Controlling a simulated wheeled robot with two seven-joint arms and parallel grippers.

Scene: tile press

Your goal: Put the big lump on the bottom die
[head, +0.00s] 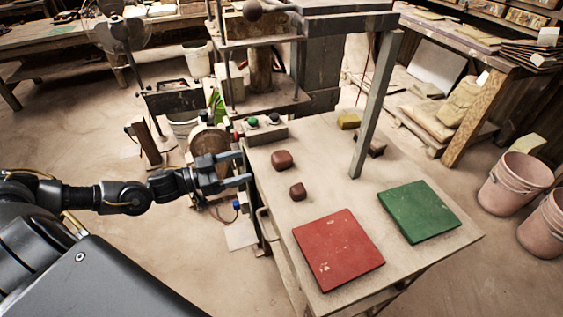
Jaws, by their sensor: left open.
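A larger reddish-brown lump (282,160) lies on the near worktable, close to its left edge. A smaller brown lump (297,191) lies just in front of it. My right gripper is not in view.
A red tile (338,250) and a green tile (418,211) lie on the table's front part. A grey bar (375,105) slants down over the table. A button box (263,131) and yellow block (348,121) sit at the back. Pink buckets (515,182) stand right.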

